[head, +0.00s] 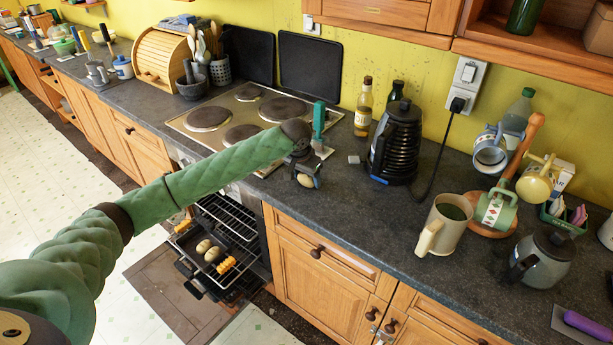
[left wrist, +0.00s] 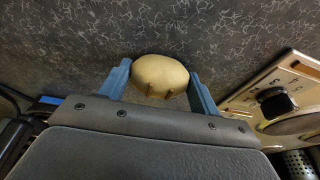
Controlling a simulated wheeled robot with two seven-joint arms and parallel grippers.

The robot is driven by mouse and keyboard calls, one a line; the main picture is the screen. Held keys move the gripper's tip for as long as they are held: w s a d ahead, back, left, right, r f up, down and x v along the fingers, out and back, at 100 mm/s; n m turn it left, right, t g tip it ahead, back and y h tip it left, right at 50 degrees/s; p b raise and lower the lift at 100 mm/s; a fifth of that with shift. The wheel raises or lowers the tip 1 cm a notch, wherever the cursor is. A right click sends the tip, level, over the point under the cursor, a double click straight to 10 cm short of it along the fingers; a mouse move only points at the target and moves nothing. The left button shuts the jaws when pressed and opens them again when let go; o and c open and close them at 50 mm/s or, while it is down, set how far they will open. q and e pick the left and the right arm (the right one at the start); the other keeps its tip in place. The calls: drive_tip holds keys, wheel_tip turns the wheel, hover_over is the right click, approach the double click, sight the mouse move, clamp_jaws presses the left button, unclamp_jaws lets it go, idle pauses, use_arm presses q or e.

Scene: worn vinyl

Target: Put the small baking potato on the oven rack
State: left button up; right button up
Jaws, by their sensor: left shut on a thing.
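My left gripper (head: 306,178) is over the dark worktop, to the right of the stove. It is shut on the small baking potato (left wrist: 160,77), which shows pale tan between the two blue fingers in the left wrist view. The potato also shows in the head view (head: 305,181), low between the fingers. I cannot tell whether it touches the worktop. The oven is open below the stove, with the oven rack (head: 228,222) visible. Lower down a dark tray holds potatoes (head: 208,250) and orange pieces (head: 226,264). My right gripper is not in view.
The stove top (head: 236,118) lies left of my left gripper. A black kettle (head: 396,142) and bottles (head: 363,107) stand to its right. The worktop in front of the kettle is clear.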

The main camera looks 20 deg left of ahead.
use_arm(q)
drive_tip(key=o, duration=1)
drive_tip(key=shift+f, duration=0.1)
